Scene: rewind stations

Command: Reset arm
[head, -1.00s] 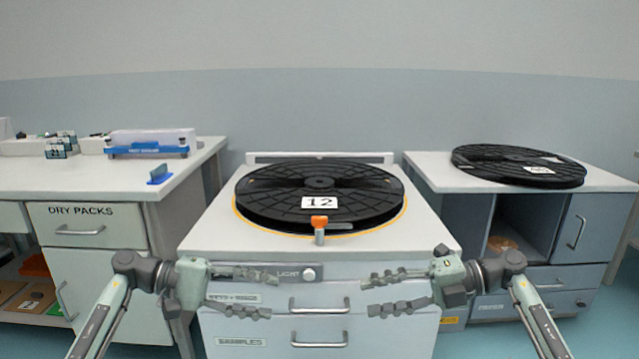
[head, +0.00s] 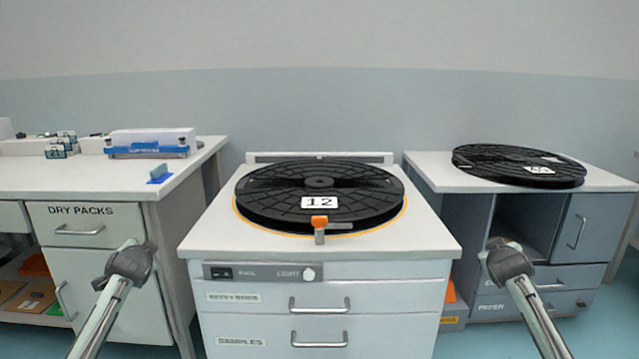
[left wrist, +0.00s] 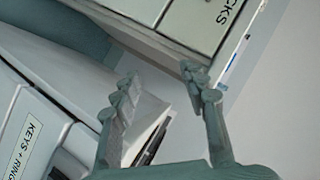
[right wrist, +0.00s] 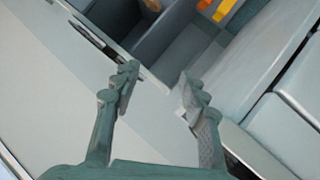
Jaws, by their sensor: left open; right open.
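My left gripper (left wrist: 160,82) shows in the left wrist view. Its two fingers are apart with nothing between them. Behind it are the white drawer front labelled KEYS + RING and the DRY PACKS cabinet. My right gripper (right wrist: 158,80) shows in the right wrist view, also open and empty, with a cabinet and an open compartment beyond it. In the head view my left arm (head: 107,305) and my right arm (head: 530,305) stand at either side of the middle station.
A black reel labelled 12 (head: 290,190) lies on the middle station (head: 215,235), with an orange-topped clamp (head: 320,222) at its front rim. Another reel (head: 500,165) lies on the right cabinet. A white box in a blue holder (head: 150,142) stands on the left counter.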

